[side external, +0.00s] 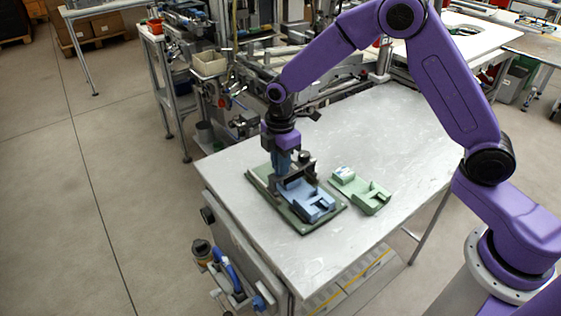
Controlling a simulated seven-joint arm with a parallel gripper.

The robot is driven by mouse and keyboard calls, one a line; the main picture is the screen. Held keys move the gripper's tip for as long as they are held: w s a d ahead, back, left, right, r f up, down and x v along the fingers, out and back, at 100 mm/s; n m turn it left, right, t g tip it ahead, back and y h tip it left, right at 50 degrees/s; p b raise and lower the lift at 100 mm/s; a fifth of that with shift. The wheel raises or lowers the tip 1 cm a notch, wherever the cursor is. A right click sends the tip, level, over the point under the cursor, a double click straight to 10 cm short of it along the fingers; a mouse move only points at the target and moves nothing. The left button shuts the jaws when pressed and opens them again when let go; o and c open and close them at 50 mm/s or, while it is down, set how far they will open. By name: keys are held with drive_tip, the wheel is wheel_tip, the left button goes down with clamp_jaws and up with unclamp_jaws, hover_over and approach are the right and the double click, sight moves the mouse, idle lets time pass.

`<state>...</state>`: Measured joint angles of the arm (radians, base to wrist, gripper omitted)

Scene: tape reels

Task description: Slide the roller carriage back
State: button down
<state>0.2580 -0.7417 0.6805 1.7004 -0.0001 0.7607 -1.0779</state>
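A blue block-like part (310,200), which looks like the roller carriage, sits on a dark green base plate (301,225) near the table's left side. A dark upright piece (304,158) stands at the back of this assembly. My gripper (283,172) points straight down over the rear left part of the blue part. Its fingers are small and overlap the blue and dark parts, so I cannot tell whether they touch or hold anything. The rollers cannot be made out.
A light green fixture (361,191) lies on the grey table (390,135) just right of the base plate. The table's right and back areas are clear. The table's front left edge is close to the base plate. Machinery and a bin (209,64) stand behind.

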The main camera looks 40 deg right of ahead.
drive_tip(key=shift+w, duration=0.15)
drive_tip(key=w, duration=0.8)
drive_tip(key=shift+w+r, duration=0.1)
drive_tip(key=c, duration=1.1)
unclamp_jaws()
wheel_tip(320, 180, up, 17)
drive_tip(key=shift+r, duration=0.2)
